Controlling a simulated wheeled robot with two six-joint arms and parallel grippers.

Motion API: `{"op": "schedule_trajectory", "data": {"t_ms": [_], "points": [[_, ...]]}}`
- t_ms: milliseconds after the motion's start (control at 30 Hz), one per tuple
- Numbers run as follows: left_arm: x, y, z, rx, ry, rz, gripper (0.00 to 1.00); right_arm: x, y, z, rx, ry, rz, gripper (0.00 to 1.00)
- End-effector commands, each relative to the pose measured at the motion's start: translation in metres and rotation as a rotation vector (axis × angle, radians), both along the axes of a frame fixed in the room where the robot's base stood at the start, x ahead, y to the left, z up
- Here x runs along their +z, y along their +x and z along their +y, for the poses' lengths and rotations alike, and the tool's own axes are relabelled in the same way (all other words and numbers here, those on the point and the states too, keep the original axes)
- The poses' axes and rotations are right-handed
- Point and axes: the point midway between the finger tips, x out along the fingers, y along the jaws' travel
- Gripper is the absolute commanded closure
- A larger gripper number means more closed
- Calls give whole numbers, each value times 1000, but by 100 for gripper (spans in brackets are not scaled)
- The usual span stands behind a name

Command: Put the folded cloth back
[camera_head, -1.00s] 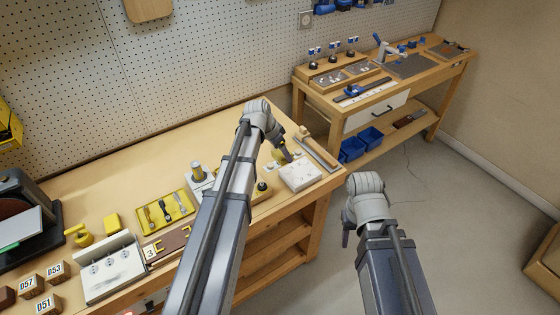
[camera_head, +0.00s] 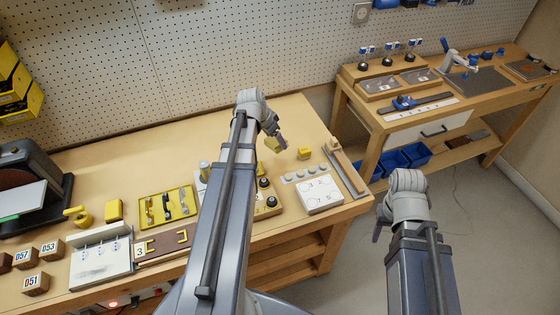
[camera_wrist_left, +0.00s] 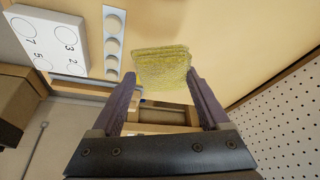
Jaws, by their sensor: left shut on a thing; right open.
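The folded cloth (camera_wrist_left: 163,68) is yellow-green and square. It is between the fingertips of my left gripper (camera_wrist_left: 161,78) in the left wrist view. In the head view the cloth (camera_head: 271,145) is a small yellowish patch by my left gripper (camera_head: 279,142), partly hidden by it. The gripper is shut on the cloth, over the bench top behind the white numbered plate. My right gripper (camera_head: 379,235) is open and empty, off the bench's right end above the floor.
The white plate (camera_head: 320,195) with circles lies near the bench's right end, beside a strip of round recesses (camera_head: 304,174). A wooden-handled tool (camera_head: 345,165) lies at the right edge. Bench top behind the left gripper is clear.

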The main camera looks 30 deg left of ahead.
Motion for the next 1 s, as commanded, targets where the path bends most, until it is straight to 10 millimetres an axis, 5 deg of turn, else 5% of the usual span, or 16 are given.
{"op": "schedule_trajectory", "data": {"t_ms": [500, 767, 1000], "points": [[-61, 0, 0, -1, 0, 0, 66, -61, 0, 0, 0, 0, 0, 50], [-64, 0, 0, -2, 1, 0, 66, -64, 0, 0, 0, 0, 0, 50], [-89, 0, 0, -2, 1, 0, 66, -89, 0, 0, 0, 0, 0, 50]]}}
